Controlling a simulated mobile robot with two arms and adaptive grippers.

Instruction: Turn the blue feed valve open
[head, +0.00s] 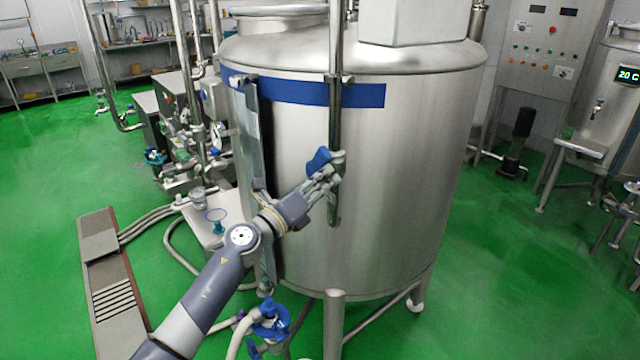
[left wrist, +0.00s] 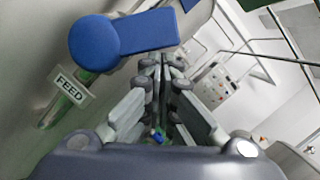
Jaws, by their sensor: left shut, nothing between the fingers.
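The blue feed valve handle (head: 319,160) sits on the vertical steel pipe (head: 335,110) at the front of the large tank (head: 400,190). In the left wrist view the blue handle (left wrist: 125,35) is large, with its lever pointing right, above a plate marked FEED (left wrist: 70,88). My left gripper (head: 335,178) is shut and empty, with its fingertips just below and right of the handle in the head view. In the left wrist view the shut fingers (left wrist: 163,72) lie just beside the lever's free end; I cannot tell whether they touch it. My right gripper is not in view.
A blue pump or valve unit (head: 270,322) stands low at the tank's front left. A control panel (head: 545,45) is at the back right.

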